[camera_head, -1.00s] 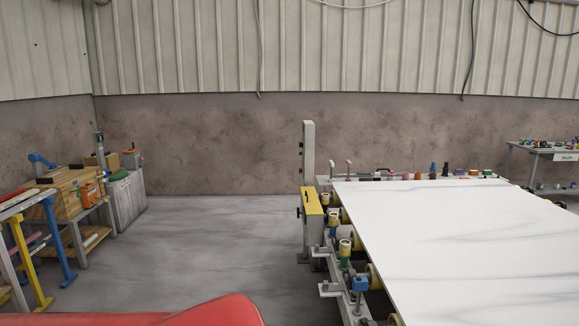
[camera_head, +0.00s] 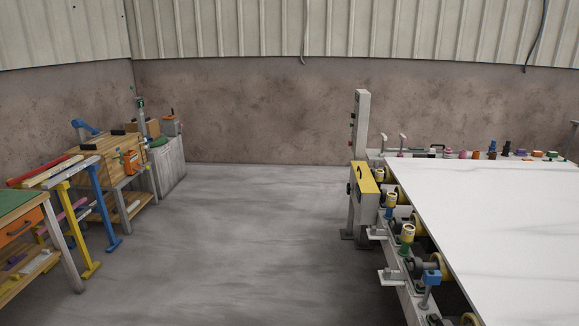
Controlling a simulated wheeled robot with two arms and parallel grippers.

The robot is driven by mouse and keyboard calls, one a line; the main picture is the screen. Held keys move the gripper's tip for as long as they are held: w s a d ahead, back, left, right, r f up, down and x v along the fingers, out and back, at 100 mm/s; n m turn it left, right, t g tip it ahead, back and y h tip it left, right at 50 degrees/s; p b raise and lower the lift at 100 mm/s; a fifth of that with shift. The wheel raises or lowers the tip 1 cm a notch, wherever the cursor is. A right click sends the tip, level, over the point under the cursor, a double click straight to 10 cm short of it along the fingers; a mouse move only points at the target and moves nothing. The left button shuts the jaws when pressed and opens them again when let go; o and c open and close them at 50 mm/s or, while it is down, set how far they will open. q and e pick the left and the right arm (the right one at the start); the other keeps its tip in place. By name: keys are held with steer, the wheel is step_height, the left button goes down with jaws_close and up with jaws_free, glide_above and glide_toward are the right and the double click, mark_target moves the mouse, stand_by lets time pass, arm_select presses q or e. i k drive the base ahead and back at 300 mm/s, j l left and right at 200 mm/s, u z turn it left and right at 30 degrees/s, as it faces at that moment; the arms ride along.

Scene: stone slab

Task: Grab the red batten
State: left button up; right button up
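A long red batten (camera_head: 42,170) lies at the left of the head view, beside a pale batten (camera_head: 66,168). Both rest across the top of a rack with yellow legs (camera_head: 75,232) and blue legs (camera_head: 103,205). The red batten is some way off across the floor. Neither of my grippers is in view.
A green-topped workbench with an orange drawer (camera_head: 20,226) stands in front of the rack. A wooden bench (camera_head: 100,152) and grey cabinet (camera_head: 168,168) stand behind it. The grey floor (camera_head: 250,240) is clear up to the roller table with the white slab (camera_head: 510,220).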

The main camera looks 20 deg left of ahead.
mark_target(12, 182)
steer(key=i+j+u, duration=0.15)
steer(key=j+u, duration=0.25)
steer(key=i+j+u, duration=0.2)
steer(key=j+u, duration=0.2)
steer(key=i+j+u, duration=0.2)
steer(key=u, duration=0.25)
steer(key=i+j+u, duration=0.25)
steer(key=u, duration=0.15)
steer(key=i+j+u, duration=0.3)
steer(key=i, duration=0.3)
steer(key=i+u, duration=0.3)
steer(key=i, duration=0.25)
steer(key=i+j, duration=0.1)
steer(key=i, duration=1.9)
steer(key=i+l+u, duration=0.4)
steer(key=u, duration=0.15)
steer(key=i+l+u, duration=0.15)
steer(key=l+u, duration=0.2)
steer(key=i+l+u, duration=0.1)
steer(key=l+u, duration=0.2)
